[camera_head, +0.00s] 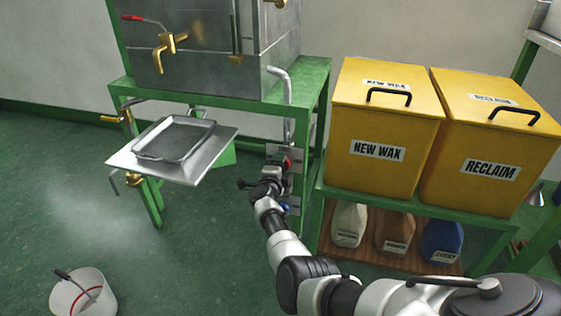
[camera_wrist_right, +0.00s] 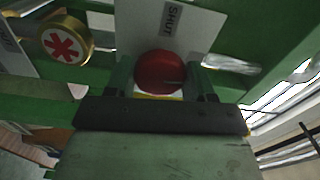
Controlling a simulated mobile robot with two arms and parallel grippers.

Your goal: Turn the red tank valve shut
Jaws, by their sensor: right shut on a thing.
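The red valve knob (camera_wrist_right: 160,72) is round and sits at the middle of the right wrist view, on a plate (camera_wrist_right: 185,25) with a label reading SHUT. My right gripper (camera_wrist_right: 162,80) is shut on the knob, with one finger on each side of it. In the head view the red knob (camera_head: 287,164) is a small red spot on the panel at the green stand's right leg, and my right gripper (camera_head: 280,172) reaches it from the front. The knob's turn angle is hard to tell. My left gripper is not in view.
A brass disc with a red mark (camera_wrist_right: 65,40) is beside the knob. The metal tank (camera_head: 205,50) stands above on the green stand (camera_head: 315,90); a tray (camera_head: 175,139) sits left. Yellow bins (camera_head: 375,125) stand right, above several jugs. A bucket (camera_head: 85,295) is at front left.

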